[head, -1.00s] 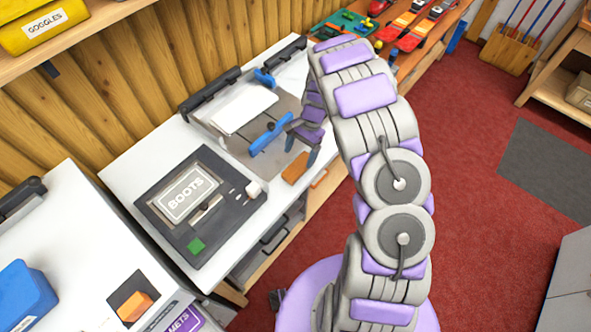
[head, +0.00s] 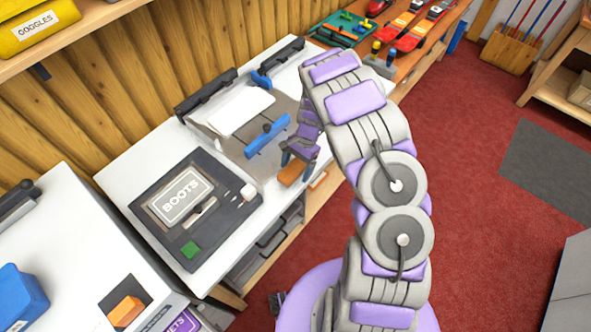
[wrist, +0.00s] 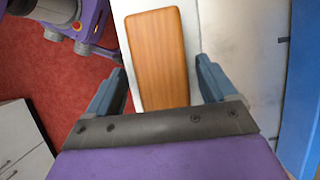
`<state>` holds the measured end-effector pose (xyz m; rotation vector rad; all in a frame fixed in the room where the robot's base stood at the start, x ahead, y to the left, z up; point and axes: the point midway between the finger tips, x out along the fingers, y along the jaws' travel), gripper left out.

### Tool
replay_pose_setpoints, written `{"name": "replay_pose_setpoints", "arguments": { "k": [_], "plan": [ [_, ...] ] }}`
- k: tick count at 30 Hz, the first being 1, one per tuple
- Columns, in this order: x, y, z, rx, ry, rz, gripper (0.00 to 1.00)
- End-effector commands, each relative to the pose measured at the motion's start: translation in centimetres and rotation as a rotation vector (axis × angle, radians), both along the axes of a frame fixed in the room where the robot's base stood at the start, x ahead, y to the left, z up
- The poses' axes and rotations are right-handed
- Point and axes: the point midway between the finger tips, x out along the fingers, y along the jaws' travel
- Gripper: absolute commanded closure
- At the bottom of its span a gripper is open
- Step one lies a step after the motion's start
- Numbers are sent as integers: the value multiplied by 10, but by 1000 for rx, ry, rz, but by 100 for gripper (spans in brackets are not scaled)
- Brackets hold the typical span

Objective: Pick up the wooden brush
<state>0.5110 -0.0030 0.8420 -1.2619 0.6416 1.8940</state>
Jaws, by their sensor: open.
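The wooden brush shows as a flat orange-brown wooden block (head: 291,173) near the front edge of the white bench, right of the BOOTS device. In the wrist view the block (wrist: 157,55) lies lengthwise between the fingers, with its near end hidden behind the gripper's mount. Any bristles are hidden. My gripper (wrist: 167,85) is open, with one blue-grey finger on each side of the block and a gap to both. In the head view my gripper (head: 297,160) is right above the block. I cannot tell how high the fingertips are over the bench.
The dark BOOTS device (head: 192,207) with a green button stands left of the block. A metal plate with a blue bar (head: 267,139) lies just behind it. A wooden piece (head: 318,180) juts at the bench front. Red floor (head: 470,200) is open at right.

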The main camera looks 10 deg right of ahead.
Motion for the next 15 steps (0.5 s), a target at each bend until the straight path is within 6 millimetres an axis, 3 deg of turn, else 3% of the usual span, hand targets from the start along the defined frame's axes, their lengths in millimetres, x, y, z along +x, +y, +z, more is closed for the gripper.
{"name": "replay_pose_setpoints", "arguments": {
  "k": [9,15],
  "plan": [
    [0,4,-4,-2,2,1,15],
    [0,2,-4,-2,1,2,33]
  ]
}}
